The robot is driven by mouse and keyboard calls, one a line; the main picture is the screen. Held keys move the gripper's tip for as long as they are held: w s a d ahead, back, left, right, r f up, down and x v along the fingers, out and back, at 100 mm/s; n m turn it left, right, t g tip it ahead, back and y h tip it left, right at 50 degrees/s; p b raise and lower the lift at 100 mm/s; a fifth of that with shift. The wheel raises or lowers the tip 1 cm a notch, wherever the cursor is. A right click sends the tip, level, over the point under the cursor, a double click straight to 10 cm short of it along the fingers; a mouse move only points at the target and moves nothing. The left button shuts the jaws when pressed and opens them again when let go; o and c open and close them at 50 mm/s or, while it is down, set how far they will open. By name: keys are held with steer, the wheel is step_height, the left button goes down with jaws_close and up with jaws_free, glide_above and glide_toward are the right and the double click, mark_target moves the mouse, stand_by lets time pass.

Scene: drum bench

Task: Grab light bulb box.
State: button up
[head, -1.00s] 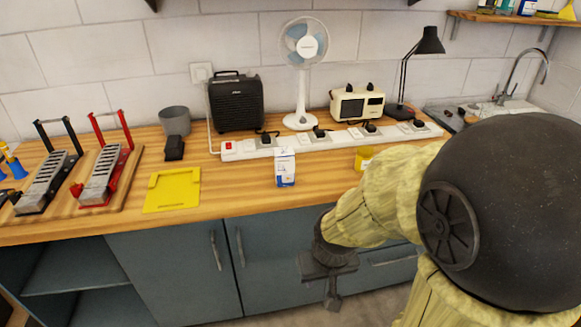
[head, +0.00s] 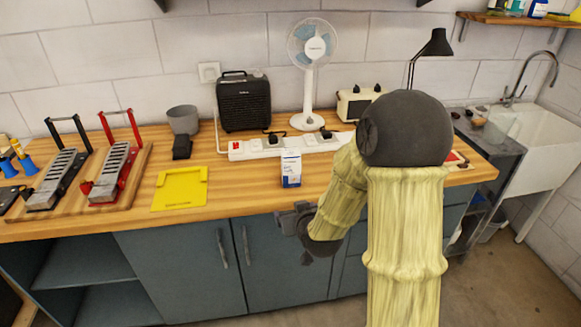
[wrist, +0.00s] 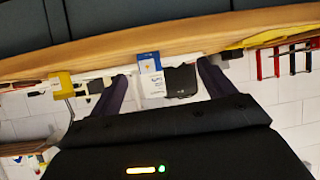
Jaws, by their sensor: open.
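The light bulb box (head: 291,168) is a small white and blue carton. It stands upright on the wooden worktop near its front edge, in front of the white power strip. In the wrist view the box (wrist: 151,75) shows upside down, between the two fingers and beyond their tips. My gripper (head: 292,219) is below and in front of the box, by the cabinet doors under the worktop edge. In the wrist view my gripper (wrist: 164,76) has its fingers wide apart with nothing held between them.
A yellow tray (head: 180,188) lies to the left. Worktop between tray and box is clear.

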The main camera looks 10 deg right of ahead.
steer(key=w+d+r+m+t+h, duration=0.2)
steer(key=w+r+t, duration=0.1)
steer(key=w+t, duration=0.1)
steer(key=shift+w+r+t+p, duration=0.35)
steer(key=shift+w+r+t, duration=0.05)
steer(key=shift+t, duration=0.5)
